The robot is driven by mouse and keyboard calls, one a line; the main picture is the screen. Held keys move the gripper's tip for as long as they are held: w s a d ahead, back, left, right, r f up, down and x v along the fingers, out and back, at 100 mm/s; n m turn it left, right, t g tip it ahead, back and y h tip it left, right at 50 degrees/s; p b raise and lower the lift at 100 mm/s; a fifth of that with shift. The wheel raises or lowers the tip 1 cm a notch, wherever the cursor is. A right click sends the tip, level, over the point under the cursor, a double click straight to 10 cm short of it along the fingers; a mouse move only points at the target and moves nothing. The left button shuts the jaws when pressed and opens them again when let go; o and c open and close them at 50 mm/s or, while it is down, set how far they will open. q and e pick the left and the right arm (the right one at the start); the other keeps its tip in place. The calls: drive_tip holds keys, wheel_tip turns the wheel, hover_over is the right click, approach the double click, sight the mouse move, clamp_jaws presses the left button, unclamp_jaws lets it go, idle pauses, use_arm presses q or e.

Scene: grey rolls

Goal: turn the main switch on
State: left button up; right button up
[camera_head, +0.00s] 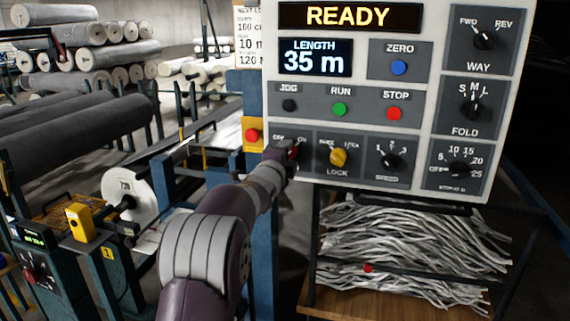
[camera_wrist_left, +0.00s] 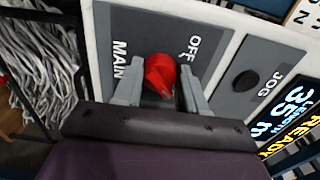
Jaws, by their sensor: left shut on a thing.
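The main switch is a red rotary knob (camera_wrist_left: 160,75) on a grey plate marked MAIN and OFF in the left wrist view. In the head view the plate shows OFF and ON at the lower left of the white control panel (camera_head: 427,75), and my gripper hides most of the knob. My left gripper (camera_head: 288,153) is at the knob, with one finger on each side of it, shut on it. I cannot tell which mark the knob points to. The panel display (camera_head: 350,16) reads READY. My right gripper is not in view.
A yellow LOCK knob (camera_head: 339,157) sits just right of the main switch. The JOG (camera_head: 289,105), RUN (camera_head: 339,109) and STOP (camera_head: 394,113) buttons are above. A yellow box with a red button (camera_head: 252,135) is close on the left. Grey rolls (camera_head: 75,130) lie at left.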

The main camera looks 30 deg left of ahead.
use_arm(q)
drive_tip(key=shift+f, duration=0.2)
idle(0.3)
drive_tip(key=o, duration=0.8)
drive_tip(key=shift+o, duration=1.2)
drive_tip(key=shift+d+r, duration=0.1)
drive_tip(key=shift+d, duration=0.05)
drive_tip(key=b+v, duration=0.2)
drive_tip(key=v, duration=1)
drive_tip(key=shift+s+b, duration=0.4)
